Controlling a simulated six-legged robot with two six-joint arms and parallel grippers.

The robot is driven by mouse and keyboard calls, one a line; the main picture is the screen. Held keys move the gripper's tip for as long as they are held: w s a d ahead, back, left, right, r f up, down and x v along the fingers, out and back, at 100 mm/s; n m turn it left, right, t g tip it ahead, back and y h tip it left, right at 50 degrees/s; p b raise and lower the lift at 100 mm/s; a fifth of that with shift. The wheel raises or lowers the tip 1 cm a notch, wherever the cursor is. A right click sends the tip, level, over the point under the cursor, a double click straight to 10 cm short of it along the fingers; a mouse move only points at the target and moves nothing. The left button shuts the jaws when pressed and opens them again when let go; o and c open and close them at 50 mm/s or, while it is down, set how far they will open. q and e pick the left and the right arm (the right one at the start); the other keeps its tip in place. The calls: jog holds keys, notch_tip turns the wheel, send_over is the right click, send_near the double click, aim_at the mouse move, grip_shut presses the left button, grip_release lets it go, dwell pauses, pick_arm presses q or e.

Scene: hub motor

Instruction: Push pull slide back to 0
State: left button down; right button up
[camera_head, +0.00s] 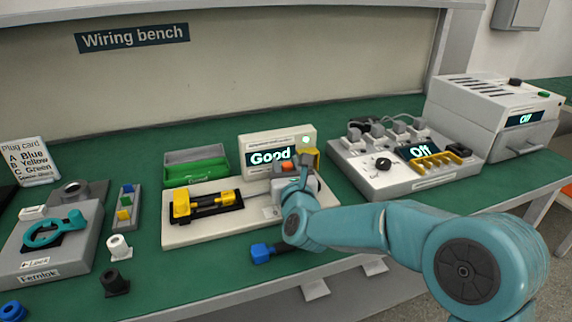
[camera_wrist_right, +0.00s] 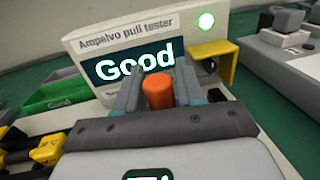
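The pull tester (camera_head: 262,146), labelled Ampelvo pull tester, shows "Good" with a lit green light. It also fills the top of the right wrist view (camera_wrist_right: 92,50). An upright orange knob (camera_wrist_right: 158,93), the likely slide handle, stands in front of its screen. My right gripper (camera_wrist_right: 160,88) has one finger on each side of the knob, apparently touching it. In the head view my right gripper (camera_head: 298,171) partly covers the slide's right end. The base plate (camera_head: 190,240) carries a black and yellow clamp (camera_head: 206,204) at left. The slide's scale is not readable. My left gripper is not in view.
A green bin (camera_head: 196,172) stands behind the base plate. A yellow bracket (camera_wrist_right: 214,62) sits right of the screen, close to my gripper. A blue connector (camera_head: 262,253) lies in front. A grey box (camera_head: 405,165) reading "Off" stands at right. The Femlok fixture (camera_head: 45,262) stands at left.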

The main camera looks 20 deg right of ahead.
jog(key=shift+w, duration=0.1)
grip_shut()
jog(key=a+b, duration=0.4)
jog(key=a, duration=0.1)
jog(key=shift+a+f, duration=0.1)
jog(key=shift+f, duration=0.05)
jog(key=shift+a, duration=0.15)
grip_release()
jog(key=shift+a, duration=0.15)
